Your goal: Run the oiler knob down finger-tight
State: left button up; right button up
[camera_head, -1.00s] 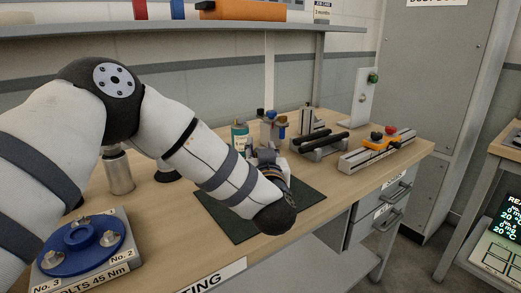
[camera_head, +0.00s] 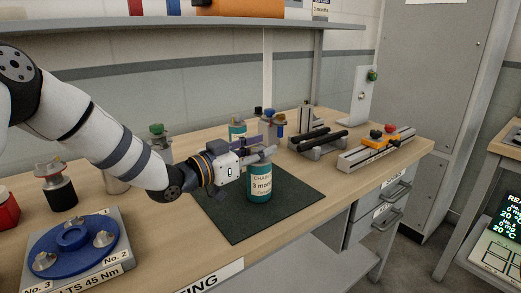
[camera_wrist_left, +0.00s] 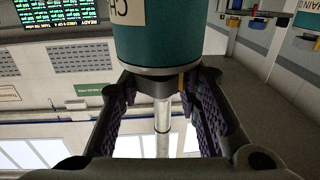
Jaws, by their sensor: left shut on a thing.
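A teal can with a cream label (camera_head: 261,186) appears to stand upright on the dark green mat. My left gripper (camera_head: 262,153) reaches in from the left at the can's top. In the left wrist view, my left gripper (camera_wrist_left: 160,92) is shut around the dark neck piece (camera_wrist_left: 153,83) at the end of the teal can (camera_wrist_left: 160,38). A silver rod (camera_wrist_left: 162,118) extends from that piece between the fingers. The fingers hide part of the can's top in the head view. I cannot tell for certain which part is the oiler knob. My right gripper is out of view.
The dark mat (camera_head: 295,200) has free room right of the can. A second teal container (camera_head: 237,131) stands behind my gripper. A blue round fixture (camera_head: 45,245) is at the front left. Black-bar and orange-clamp fixtures (camera_head: 385,142) stand at the right. A shelf (camera_head: 200,26) runs above.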

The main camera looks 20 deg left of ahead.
pick_arm(q)
jog(key=m+g+h+b, duration=0.1)
jog(key=m+g+h, duration=0.1)
jog(key=g, duration=0.1)
jog(key=f+m+g+h+b, duration=0.1)
jog(key=m+g+h+b, duration=0.1)
jog(key=m+h, duration=0.1)
jog(key=shift+w+g, duration=0.1)
jog(key=shift+g, duration=0.3)
jog(key=shift+d+r+m+g+h+b, duration=0.15)
jog(key=shift+m+g+h+b, duration=0.75)
jog(key=shift+g, duration=0.5)
jog(key=shift+r+m+g, duration=0.15)
jog(key=shift+m+g, duration=0.15)
jog(key=shift+m, duration=0.1)
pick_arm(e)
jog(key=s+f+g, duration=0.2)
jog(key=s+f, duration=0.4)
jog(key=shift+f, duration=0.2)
pick_arm(q)
jog(key=shift+r+h, duration=0.1)
jog(key=shift+h, duration=0.2)
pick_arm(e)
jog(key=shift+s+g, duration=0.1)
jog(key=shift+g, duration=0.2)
pick_arm(q)
jog(key=o, duration=1.2)
jog(key=v, duration=1.2)
